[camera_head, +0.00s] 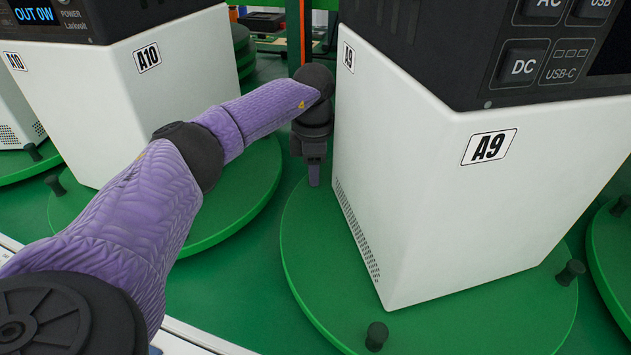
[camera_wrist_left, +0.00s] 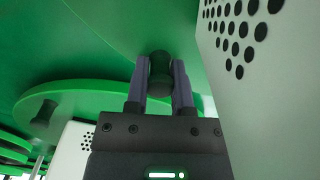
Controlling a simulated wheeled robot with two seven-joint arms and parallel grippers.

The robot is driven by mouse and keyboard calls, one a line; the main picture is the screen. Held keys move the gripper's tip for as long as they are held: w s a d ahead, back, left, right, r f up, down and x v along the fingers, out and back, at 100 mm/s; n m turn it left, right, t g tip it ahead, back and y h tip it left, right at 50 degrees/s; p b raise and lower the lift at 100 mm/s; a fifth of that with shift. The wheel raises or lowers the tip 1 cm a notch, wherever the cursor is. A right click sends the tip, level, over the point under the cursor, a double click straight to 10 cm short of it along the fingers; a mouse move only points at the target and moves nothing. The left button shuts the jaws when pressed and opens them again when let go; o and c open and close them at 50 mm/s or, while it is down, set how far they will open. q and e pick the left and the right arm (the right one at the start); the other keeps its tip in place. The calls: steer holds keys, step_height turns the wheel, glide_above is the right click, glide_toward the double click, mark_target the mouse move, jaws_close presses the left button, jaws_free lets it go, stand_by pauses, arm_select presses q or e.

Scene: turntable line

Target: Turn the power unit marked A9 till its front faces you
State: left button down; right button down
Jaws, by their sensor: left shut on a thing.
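The power unit marked A9 (camera_head: 450,200) is a white box with a black top. It stands on a green turntable (camera_head: 330,285), one corner towards me. Its front, with DC and USB-C ports, is angled to the right; a vented side shows on the left. My left gripper (camera_head: 314,172) points down beside the unit's left side, at the turntable's far left. In the left wrist view my left gripper (camera_wrist_left: 160,85) is shut on a black peg (camera_wrist_left: 159,68) of the turntable, close to the unit's vented wall (camera_wrist_left: 265,85). My right gripper is not in view.
The unit marked A10 (camera_head: 130,95) stands on its own green turntable (camera_head: 235,205) to the left. Other pegs on the A9 turntable show at the front (camera_head: 376,336) and right (camera_head: 570,272). Another turntable edge (camera_head: 610,255) is at the far right.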

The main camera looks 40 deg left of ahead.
arm_select(q)
steer(key=shift+w+a+m+b, duration=0.1)
steer(key=shift+w+m+b, duration=0.3)
steer(key=shift+w, duration=0.15)
steer(key=shift+c, duration=2.4)
jaws_free()
steer(key=shift+r, duration=0.1)
step_height(320, 180, up, 10)
steer(key=p, duration=0.4)
